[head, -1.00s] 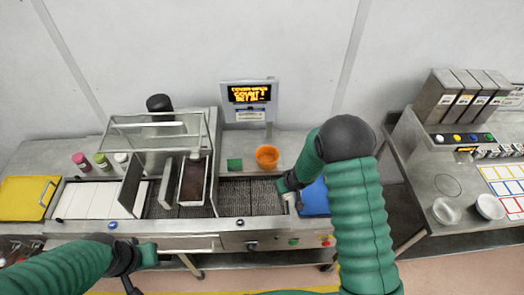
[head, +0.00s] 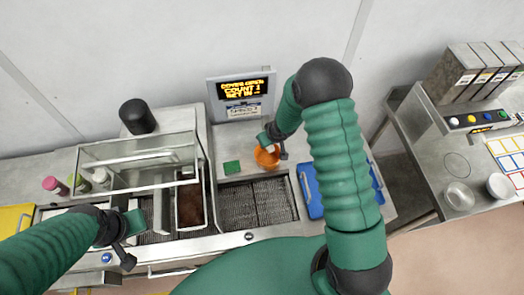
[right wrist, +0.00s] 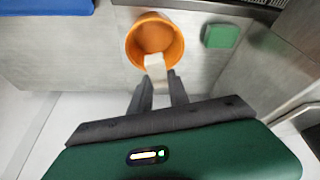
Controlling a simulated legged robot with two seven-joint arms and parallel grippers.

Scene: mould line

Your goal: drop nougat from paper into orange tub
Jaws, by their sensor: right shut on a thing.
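The orange tub (head: 267,158) stands on the steel shelf behind the conveyor. It also shows in the right wrist view (right wrist: 143,40), with its open mouth toward the camera. My right gripper (head: 273,143) is at the tub's mouth. In the right wrist view my right gripper (right wrist: 163,80) is shut on a pale block, the nougat (right wrist: 155,62), which overlaps the tub's near rim. My left gripper (head: 125,245) hangs at the left by the machine's front edge; its jaws are too small to read. I cannot make out the paper.
A green square (head: 232,167) lies left of the tub. A blue tray (head: 313,190) is on the right, beside the dark conveyor mesh (head: 255,200). A glass-guarded machine (head: 140,155) stands at the left. A lit display (head: 240,90) is behind the tub.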

